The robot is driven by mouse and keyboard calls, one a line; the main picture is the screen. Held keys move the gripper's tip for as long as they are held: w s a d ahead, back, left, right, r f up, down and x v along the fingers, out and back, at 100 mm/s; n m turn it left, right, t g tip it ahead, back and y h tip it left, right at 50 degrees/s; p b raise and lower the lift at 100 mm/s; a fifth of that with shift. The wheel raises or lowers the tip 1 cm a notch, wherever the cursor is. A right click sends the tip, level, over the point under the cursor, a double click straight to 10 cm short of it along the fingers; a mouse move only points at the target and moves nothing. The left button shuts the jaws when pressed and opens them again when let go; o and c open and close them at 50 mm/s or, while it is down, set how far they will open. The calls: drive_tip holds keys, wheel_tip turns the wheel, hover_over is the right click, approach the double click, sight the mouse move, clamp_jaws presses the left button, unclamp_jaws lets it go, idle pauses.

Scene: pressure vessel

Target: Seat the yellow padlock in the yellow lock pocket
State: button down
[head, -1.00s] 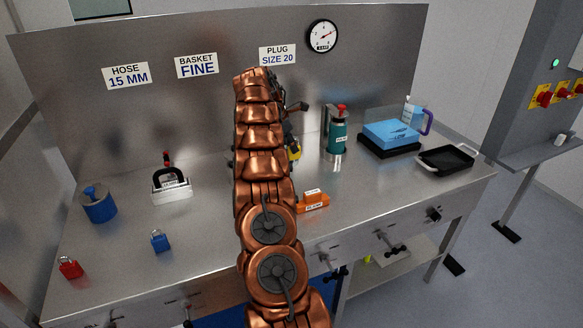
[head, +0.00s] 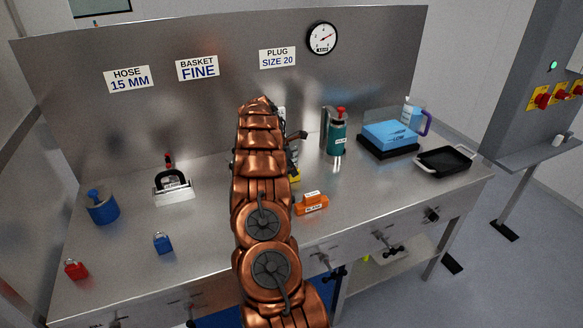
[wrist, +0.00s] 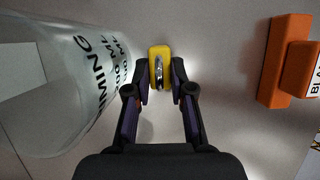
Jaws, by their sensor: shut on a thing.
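The yellow padlock (wrist: 153,66) is between my fingertips in the wrist view, its metal shackle facing the camera. My gripper (wrist: 160,88) is shut on it. In the head view my arm hides most of the gripper, and a small yellow patch (head: 295,175), probably the padlock, shows at the arm's right edge. I cannot make out the yellow lock pocket in either view. I cannot tell whether the padlock touches the surface below it.
A clear printed cylinder (wrist: 75,85) stands close left of my gripper in the wrist view. An orange block (wrist: 284,60) lies to the right; it also shows on the bench (head: 311,204). A green canister (head: 337,138), blue padlock (head: 163,244) and red padlock (head: 76,270) stand farther off.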

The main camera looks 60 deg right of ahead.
drive_tip(key=shift+f, duration=0.1)
drive_tip(key=c, duration=1.3)
unclamp_jaws()
